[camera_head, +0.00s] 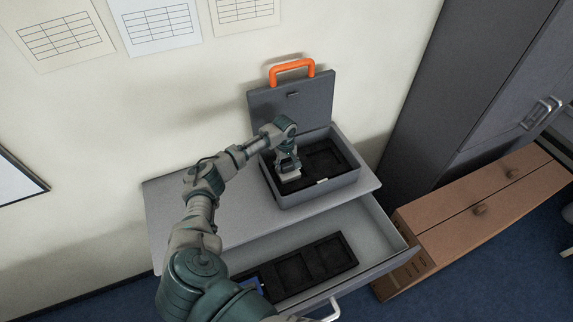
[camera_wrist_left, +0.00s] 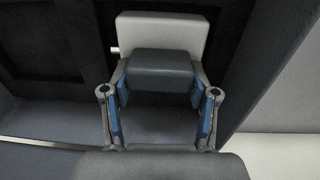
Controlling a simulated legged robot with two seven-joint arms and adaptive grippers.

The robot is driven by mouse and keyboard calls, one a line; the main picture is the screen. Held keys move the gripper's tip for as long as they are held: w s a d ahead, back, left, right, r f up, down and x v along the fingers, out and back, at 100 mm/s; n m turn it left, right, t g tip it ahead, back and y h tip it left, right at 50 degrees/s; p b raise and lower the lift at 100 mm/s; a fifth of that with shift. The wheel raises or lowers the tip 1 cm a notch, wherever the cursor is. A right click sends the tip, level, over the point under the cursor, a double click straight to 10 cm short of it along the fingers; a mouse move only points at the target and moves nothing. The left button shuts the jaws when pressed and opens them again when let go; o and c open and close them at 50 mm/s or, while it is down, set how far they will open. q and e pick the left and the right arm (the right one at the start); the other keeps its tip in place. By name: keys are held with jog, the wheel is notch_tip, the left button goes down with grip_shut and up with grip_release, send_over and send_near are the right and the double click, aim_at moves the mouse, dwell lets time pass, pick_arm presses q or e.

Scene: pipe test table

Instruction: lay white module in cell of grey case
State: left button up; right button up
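The grey case (camera_head: 318,192) stands open on the tabletop, its lid upright at the back and a black insert with cells (camera_head: 322,158) inside. My left gripper (camera_head: 288,167) reaches down into the left part of the case. The white module (camera_head: 290,177) is at its fingertips; in the left wrist view the pale module (camera_wrist_left: 160,30) shows beyond a dark block between the blue finger pads (camera_wrist_left: 161,105). The pads appear closed against the block's sides. The module's underside is hidden, so I cannot tell whether it rests in the cell. My right gripper is out of view.
An open drawer (camera_head: 388,240) below the tabletop holds a black tray (camera_head: 320,258) with cells and a blue item, partly behind my arm. The lid has an orange handle (camera_head: 291,70). A small white piece (camera_head: 322,181) shows in the case.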

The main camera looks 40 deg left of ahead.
pick_arm(q)
jog(key=o, duration=0.4)
jog(key=shift+s+f, duration=0.1)
jog(key=shift+f, duration=0.2)
jog(key=shift+o, duration=1)
jog(key=shift+a, duration=0.2)
jog(key=shift+w+a+f, duration=0.1)
jog(key=shift+w+a, duration=0.1)
jog(key=shift+a, duration=0.05)
notch_tip(320, 180, up, 12)
jog(key=shift+s+r+b, duration=0.2)
jog(key=shift+b, duration=0.25)
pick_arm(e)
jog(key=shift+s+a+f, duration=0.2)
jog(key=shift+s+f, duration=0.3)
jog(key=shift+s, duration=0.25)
pick_arm(q)
jog(key=shift+d, duration=0.2)
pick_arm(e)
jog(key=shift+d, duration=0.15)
